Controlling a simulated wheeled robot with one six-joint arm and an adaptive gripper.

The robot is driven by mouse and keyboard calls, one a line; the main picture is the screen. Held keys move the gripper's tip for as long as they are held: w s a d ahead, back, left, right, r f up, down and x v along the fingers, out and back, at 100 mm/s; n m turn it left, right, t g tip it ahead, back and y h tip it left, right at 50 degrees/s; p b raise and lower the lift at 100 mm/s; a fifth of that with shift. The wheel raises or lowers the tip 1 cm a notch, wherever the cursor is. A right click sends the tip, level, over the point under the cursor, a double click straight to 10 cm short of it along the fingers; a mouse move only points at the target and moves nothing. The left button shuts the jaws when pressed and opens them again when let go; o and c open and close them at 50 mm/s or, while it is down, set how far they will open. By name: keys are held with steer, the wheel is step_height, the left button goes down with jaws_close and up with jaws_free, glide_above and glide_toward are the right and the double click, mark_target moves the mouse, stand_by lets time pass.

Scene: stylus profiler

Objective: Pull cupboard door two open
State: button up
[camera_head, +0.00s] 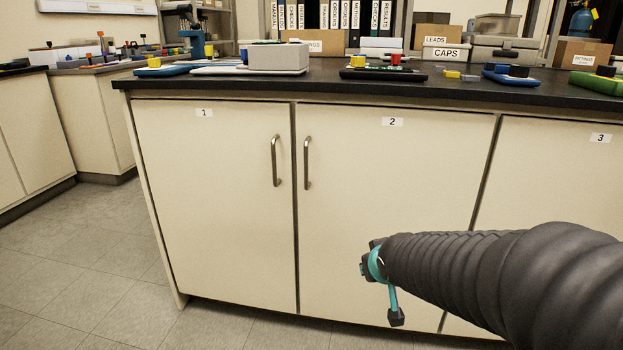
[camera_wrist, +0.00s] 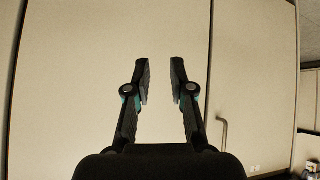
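Cupboard door two (camera_head: 390,180) is a cream panel marked 2, flush with its neighbours and shut. Its upright metal bar handle (camera_head: 307,162) is near its upper left edge. My gripper (camera_wrist: 161,68) is open and empty, with its two black fingers apart in front of the plain face of door two (camera_wrist: 70,90) in the wrist view. That view looks upside down. The door two handle does not show there; the gripper may hide it. In the head view my gripper is in front of the lower right part of door two, below and right of the handle, not touching it.
Door one (camera_head: 215,200) is shut, with its own handle (camera_head: 275,160) close beside door two's; that handle also shows in the wrist view (camera_wrist: 222,132). Door three (camera_head: 555,170) is at right. The dark worktop (camera_head: 330,88) overhangs the doors. The tiled floor at left (camera_head: 90,260) is clear.

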steer(key=w+a+r+n+t+y, duration=0.1)
steer(key=w+a+r+t+y, duration=0.1)
steer(key=w+a+t, duration=0.3)
steer(key=n+t+y, duration=0.1)
steer(key=t+y, duration=0.1)
steer(key=y, duration=0.3)
glide_toward(307, 168)
steer(key=x, duration=1)
steer(key=shift+w+a, duration=0.15)
steer(key=shift+w, duration=0.05)
jaws_close()
